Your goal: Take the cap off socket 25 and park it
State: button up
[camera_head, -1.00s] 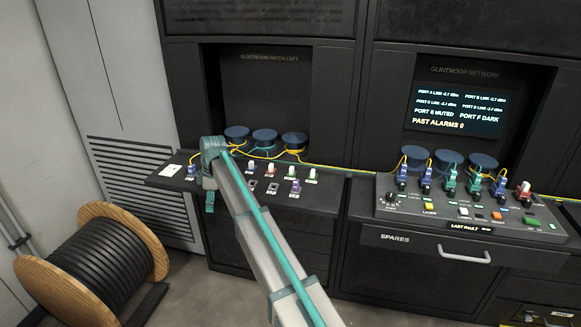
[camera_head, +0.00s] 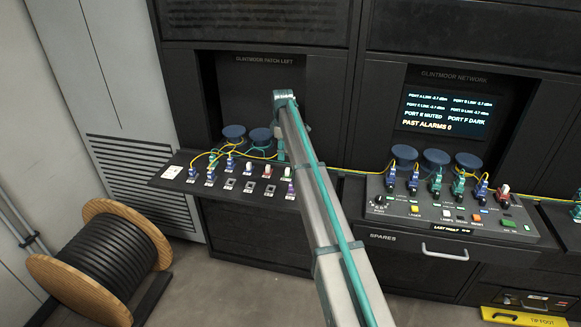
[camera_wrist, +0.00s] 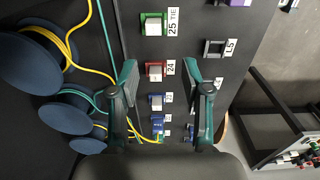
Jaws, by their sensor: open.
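In the wrist view, socket 25 is green, bears a light cap (camera_wrist: 153,25) and has the label "25 TIE" beside it. It lies beyond my gripper (camera_wrist: 162,78), near the top of the picture. My gripper's fingers are apart with nothing between their tips. Red socket 24 with its own light cap (camera_wrist: 155,70) shows in the gap between the fingers, and I cannot tell how high above it they are.
Blue spools (camera_wrist: 38,62) with yellow and teal fibres lie left of the sockets in the wrist view. An empty square frame (camera_wrist: 214,48) labelled L5 is on the right. In the head view, the network console (camera_head: 378,210) stands right of my arm.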

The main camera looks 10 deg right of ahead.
aim_at(287, 169)
jog(key=shift+w+d, duration=0.15)
jog(key=shift+d, duration=0.8)
jog(key=shift+f+b, duration=1.55)
jog(key=shift+f, duration=2.9)
jog(key=shift+c, duration=0.2)
grip_shut()
jog(key=shift+r, duration=0.2)
jog(key=shift+r+p, duration=1.4)
jog(key=shift+r, duration=1.45)
jog(key=shift+w+f+b, duration=0.1)
jog(key=shift+w+b, duration=0.05)
jog(key=shift+b, duration=0.15)
